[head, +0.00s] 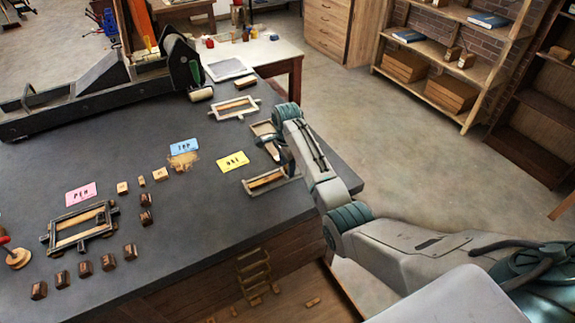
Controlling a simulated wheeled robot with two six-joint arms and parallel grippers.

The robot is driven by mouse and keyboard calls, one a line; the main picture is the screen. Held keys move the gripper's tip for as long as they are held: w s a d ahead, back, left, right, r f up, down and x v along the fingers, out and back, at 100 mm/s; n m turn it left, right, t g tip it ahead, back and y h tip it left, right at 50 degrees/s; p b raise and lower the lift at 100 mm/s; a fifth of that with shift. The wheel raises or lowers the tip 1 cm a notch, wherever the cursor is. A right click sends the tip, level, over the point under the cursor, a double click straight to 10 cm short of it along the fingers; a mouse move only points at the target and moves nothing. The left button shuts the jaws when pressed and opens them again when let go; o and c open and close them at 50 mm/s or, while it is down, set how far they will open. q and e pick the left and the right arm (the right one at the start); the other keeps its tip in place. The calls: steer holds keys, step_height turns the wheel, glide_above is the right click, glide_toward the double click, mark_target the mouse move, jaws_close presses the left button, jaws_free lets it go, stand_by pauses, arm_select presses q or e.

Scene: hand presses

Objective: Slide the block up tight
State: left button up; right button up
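My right gripper (279,158) points down at the right edge of the dark table (190,225), above or against a small wooden frame (250,188). A light wooden bar (266,180) lies inside this frame. Part of a second brown tray (263,128) shows just behind the gripper, which hides some of it. The fingers are small and dark here, and I cannot tell whether they are open or touching the bar. Which piece is the block is not clear from this view. My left gripper is not in view.
A pale frame (235,108) lies farther back, and a dark frame (80,245) with wooden bars at left. Pink (81,194), blue (184,146) and yellow (233,162) cards and several small brown blocks (130,252) lie around. A large press (95,92) stands at the back left.

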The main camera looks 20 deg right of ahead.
steer(key=shift+r, duration=0.3)
step_height(320, 180, up, 7)
steer(key=b, duration=0.3)
steer(key=shift+r, duration=0.15)
arm_select(q)
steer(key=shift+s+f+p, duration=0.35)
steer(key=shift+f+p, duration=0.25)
steer(key=shift+p, duration=0.25)
arm_select(e)
step_height(320, 180, up, 3)
